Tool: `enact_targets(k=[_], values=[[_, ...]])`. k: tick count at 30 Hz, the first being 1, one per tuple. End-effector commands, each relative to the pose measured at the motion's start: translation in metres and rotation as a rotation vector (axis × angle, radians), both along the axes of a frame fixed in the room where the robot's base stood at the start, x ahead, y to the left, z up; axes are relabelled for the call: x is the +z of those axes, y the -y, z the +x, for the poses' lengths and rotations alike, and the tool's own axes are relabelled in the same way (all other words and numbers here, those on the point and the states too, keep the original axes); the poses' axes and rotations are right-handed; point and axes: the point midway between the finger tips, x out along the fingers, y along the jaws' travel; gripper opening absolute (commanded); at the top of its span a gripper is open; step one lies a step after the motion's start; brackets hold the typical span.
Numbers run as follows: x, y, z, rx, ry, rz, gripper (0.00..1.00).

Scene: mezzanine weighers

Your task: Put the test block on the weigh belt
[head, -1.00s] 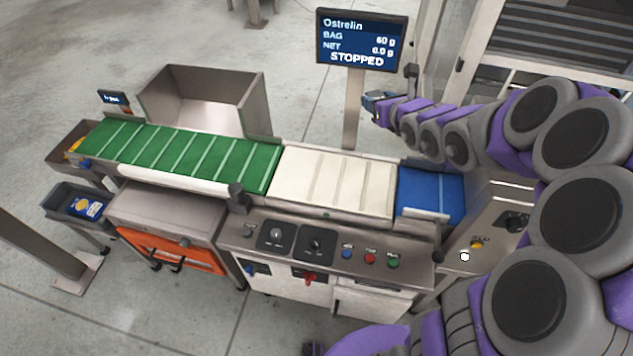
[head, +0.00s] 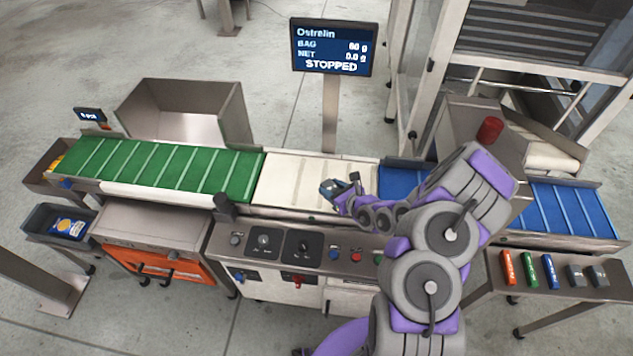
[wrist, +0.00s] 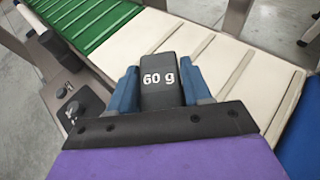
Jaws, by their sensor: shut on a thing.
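The test block (wrist: 158,80), dark and marked "60 g", sits between the two blue fingers of my gripper (wrist: 160,88) in the wrist view. In the head view my gripper (head: 334,188) is over the right part of the cream weigh belt (head: 290,180), and the block is mostly hidden there. The weigh belt also shows beyond the block in the wrist view (wrist: 225,62). I cannot tell whether the block touches the belt. The screen (head: 333,48) reads BAG 60 g, NET 0.0 g, STOPPED.
The green belt (head: 165,168) lies left of the weigh belt, and a blue belt (head: 400,178) lies right. A control panel (head: 290,242) runs along the front. A side table (head: 560,284) at right holds several coloured pieces and dark blocks. A screen post (head: 330,115) stands behind the belt.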

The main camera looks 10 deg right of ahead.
Motion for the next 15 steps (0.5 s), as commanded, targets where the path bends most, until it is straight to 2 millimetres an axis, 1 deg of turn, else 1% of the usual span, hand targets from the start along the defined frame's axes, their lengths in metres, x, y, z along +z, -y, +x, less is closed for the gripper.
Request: enact_targets(k=[1, 3, 8, 11, 14, 15], values=[[-0.011, 0.002, -0.007, -0.006, -0.005, 0.005, 0.18], [-0.021, 0.004, -0.013, -0.008, 0.0, 0.004, 0.18], [-0.035, 0.004, -0.021, -0.008, 0.002, 0.002, 0.18], [-0.038, 0.001, -0.015, -0.006, 0.005, -0.001, 0.18], [-0.04, -0.007, 0.002, -0.003, 0.009, -0.003, 0.18], [-0.042, -0.012, 0.011, 0.0, 0.008, -0.003, 0.18]])
